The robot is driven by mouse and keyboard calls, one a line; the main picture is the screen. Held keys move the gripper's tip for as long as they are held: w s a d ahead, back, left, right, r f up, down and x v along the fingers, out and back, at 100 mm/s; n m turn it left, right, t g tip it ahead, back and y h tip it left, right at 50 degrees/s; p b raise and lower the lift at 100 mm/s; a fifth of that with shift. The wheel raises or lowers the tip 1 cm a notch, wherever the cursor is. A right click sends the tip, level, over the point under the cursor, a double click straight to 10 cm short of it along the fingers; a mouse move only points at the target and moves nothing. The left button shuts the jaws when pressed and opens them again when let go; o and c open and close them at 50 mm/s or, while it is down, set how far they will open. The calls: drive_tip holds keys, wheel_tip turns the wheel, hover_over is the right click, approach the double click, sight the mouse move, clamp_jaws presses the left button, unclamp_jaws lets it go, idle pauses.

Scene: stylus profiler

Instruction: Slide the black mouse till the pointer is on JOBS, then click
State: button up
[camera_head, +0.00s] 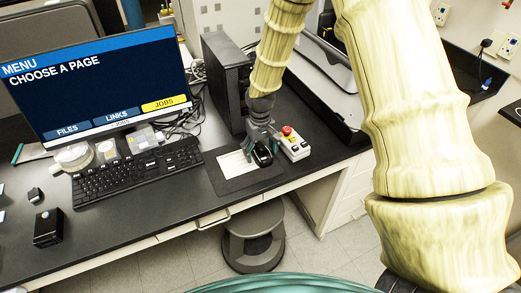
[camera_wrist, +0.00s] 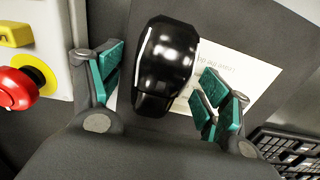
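The black mouse (camera_head: 263,157) sits at the right of the dark mat (camera_head: 232,187), by a white paper (camera_head: 236,168) with print on it. In the wrist view the glossy mouse (camera_wrist: 166,62) lies between the green finger pads of my gripper (camera_wrist: 162,78). Narrow gaps show between pads and mouse, so my gripper is open around it. In the head view my gripper (camera_head: 262,137) reaches down over the mouse and partly hides it. The monitor (camera_head: 105,85) reads "CHOOSE A PAGE". FILES and LINKS are blue; the JOBS button (camera_head: 165,103) is yellow. I cannot make out a pointer.
A control box (camera_head: 294,150) with a red button stands close right of the mouse. The keyboard (camera_head: 135,172) lies left of the mat. A black computer tower (camera_head: 226,85) stands behind. A small black box (camera_head: 47,228) is at the left; the desk's front edge is near the mat.

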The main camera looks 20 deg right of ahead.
sight(260, 149)
drive_tip(key=shift+r, duration=0.1)
drive_tip(key=shift+c, duration=0.3)
drive_tip(key=shift+r+p, duration=2.45)
drive_tip(key=shift+r, duration=1)
